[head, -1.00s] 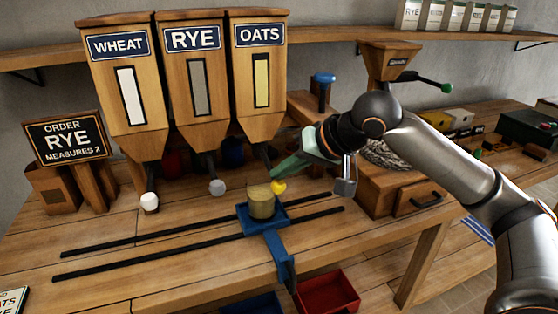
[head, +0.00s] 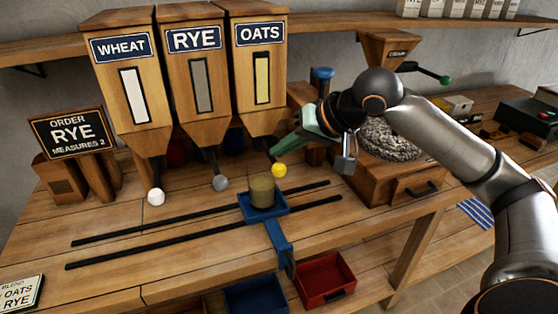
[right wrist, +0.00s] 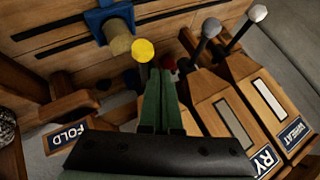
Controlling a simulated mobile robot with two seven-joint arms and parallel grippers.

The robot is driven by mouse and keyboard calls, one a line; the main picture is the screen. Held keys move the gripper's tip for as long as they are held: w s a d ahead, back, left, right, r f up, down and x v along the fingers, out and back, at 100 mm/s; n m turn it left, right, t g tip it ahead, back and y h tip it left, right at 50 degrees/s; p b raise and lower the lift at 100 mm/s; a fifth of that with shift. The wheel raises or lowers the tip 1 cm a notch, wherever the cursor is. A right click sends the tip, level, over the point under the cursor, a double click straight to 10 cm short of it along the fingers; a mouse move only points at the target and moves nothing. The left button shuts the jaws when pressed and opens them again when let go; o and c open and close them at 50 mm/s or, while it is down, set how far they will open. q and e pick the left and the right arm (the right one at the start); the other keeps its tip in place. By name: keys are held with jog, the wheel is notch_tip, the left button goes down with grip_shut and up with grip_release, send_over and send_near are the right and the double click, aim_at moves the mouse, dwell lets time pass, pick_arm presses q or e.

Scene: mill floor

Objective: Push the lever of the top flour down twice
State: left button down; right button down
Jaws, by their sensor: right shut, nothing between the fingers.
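Three wooden bins stand in a row: wheat (head: 122,75), rye (head: 195,70) and oats (head: 260,70). Each has a lever below: a white knob (head: 156,197), a grey knob (head: 220,183) and a yellow knob (head: 279,170). A card (head: 20,294) at lower left reads BLEND, OATS above RYE. A tan cup (head: 263,190) stands on a blue carriage (head: 278,236) near the oats lever. My right gripper (head: 276,151) is shut and empty, just above the yellow knob. In the right wrist view the yellow knob (right wrist: 143,50) lies just beyond the fingertips. My left gripper is out of view.
A sign (head: 72,134) reads ORDER RYE MEASURES 2. Two dark rails (head: 130,254) cross the bench. A red tray (head: 325,279) and a blue tray (head: 255,294) lie below its front. A wooden mill (head: 385,55) with a green-knobbed handle stands right of the bins.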

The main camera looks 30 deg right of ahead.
notch_tip(320, 180, up, 3)
jog(key=p, duration=0.3)
jog(key=shift+f, duration=0.1)
jog(key=shift+r+p, duration=1)
jog(key=shift+r, duration=0.2)
jog(key=shift+f, duration=0.1)
jog(key=shift+f, duration=0.1)
